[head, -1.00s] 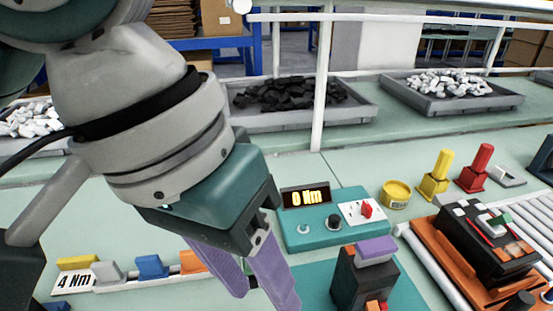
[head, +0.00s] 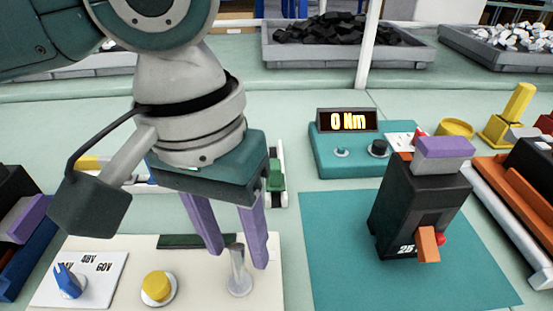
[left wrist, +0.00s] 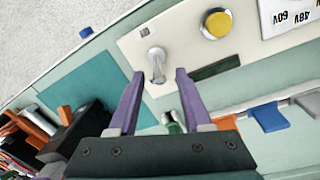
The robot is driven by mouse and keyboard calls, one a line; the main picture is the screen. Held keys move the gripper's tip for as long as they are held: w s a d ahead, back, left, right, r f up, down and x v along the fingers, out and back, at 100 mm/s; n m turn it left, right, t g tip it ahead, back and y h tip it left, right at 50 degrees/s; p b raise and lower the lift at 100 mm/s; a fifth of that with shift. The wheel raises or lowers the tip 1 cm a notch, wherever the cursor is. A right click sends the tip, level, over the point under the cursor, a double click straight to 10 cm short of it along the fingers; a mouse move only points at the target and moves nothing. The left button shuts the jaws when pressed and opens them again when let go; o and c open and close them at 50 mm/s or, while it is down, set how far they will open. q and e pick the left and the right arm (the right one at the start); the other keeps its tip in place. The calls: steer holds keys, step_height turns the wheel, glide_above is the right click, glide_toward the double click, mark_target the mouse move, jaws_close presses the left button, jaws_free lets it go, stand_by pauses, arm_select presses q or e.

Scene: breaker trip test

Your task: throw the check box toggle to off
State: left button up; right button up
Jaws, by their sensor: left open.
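The check box (head: 120,260) is a cream panel at the lower left in the head view; it also shows in the left wrist view (left wrist: 180,55). Its toggle (head: 239,278) is a short metal lever on a round base near the panel's right end. In the left wrist view the toggle (left wrist: 156,62) lies just beyond and between the fingertips. My left gripper (head: 238,258) is open, its purple fingers pointing down either side of the lever's top. I cannot tell whether a finger touches it. My right gripper is out of view.
The panel also carries a yellow button (head: 158,287), a blue knob (head: 68,283) and a dark strip (head: 195,241). To the right, a black breaker (head: 400,210) stands on a teal mat (head: 330,250). Behind it is a teal tester (head: 330,155) reading 0 Nm.

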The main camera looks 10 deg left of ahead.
arm_select(q)
steer(key=shift+f, duration=0.65)
steer(key=shift+d, duration=0.1)
jaws_close()
